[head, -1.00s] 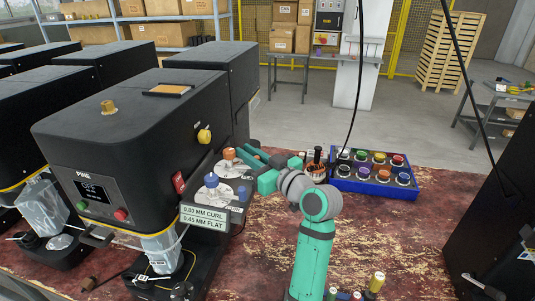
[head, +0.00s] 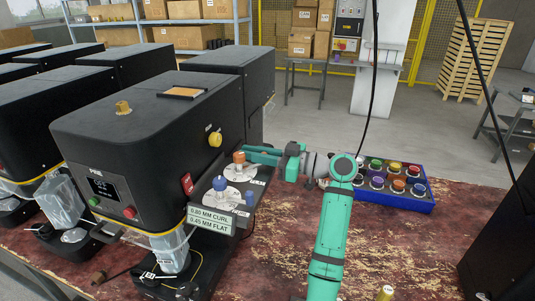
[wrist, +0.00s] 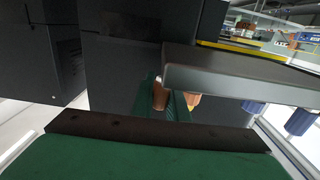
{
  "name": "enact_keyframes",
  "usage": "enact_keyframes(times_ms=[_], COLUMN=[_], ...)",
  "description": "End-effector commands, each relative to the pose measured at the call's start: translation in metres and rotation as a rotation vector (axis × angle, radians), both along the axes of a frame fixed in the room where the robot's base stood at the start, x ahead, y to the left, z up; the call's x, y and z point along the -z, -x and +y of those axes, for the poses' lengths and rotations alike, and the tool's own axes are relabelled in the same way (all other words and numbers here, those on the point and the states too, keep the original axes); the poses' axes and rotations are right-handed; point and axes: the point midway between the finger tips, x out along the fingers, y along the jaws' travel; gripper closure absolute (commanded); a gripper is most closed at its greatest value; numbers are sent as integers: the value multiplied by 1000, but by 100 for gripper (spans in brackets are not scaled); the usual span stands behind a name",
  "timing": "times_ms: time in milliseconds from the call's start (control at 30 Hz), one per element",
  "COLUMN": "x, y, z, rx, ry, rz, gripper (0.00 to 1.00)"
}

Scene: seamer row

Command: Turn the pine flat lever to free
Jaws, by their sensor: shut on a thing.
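The machine marked PINE (head: 150,125) stands at the left with a side shelf carrying two white dials. The rear dial has an orange knob (head: 239,157) and the front dial a blue knob (head: 220,184). A plate (head: 209,220) below reads 0.80 MM CURL and 0.45 MM FLAT. I cannot tell which knob is the flat lever. My gripper (head: 250,154) reaches in from the right and is shut on the orange knob. In the wrist view an orange-brown knob (wrist: 160,95) shows between green fingers, partly hidden by a dark edge. The dial markings are too small to read.
A smaller blue knob (head: 249,198) sits at the shelf's outer corner. A yellow knob (head: 215,138) and red switch (head: 187,183) are on the machine's side. A blue tray (head: 405,203) of several coloured pots stands behind my arm. The worn red bench (head: 290,255) is mostly clear in front.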

Motion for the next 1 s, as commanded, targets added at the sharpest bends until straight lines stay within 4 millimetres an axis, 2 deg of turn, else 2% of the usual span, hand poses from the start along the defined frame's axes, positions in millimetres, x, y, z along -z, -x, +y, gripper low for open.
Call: enact_keyframes(times_ms=[200, 567, 600, 667, 1000], x=[0, 0, 0, 0, 0], y=[0, 0, 0, 0, 1], z=[13, 14, 15, 15, 12], rx=[-39, -42, -42, -42, -42], ry=[1, 1, 1, 1, 1], rz=[-1, 0, 0, 0, 0], gripper=[100, 100, 81, 67, 67])
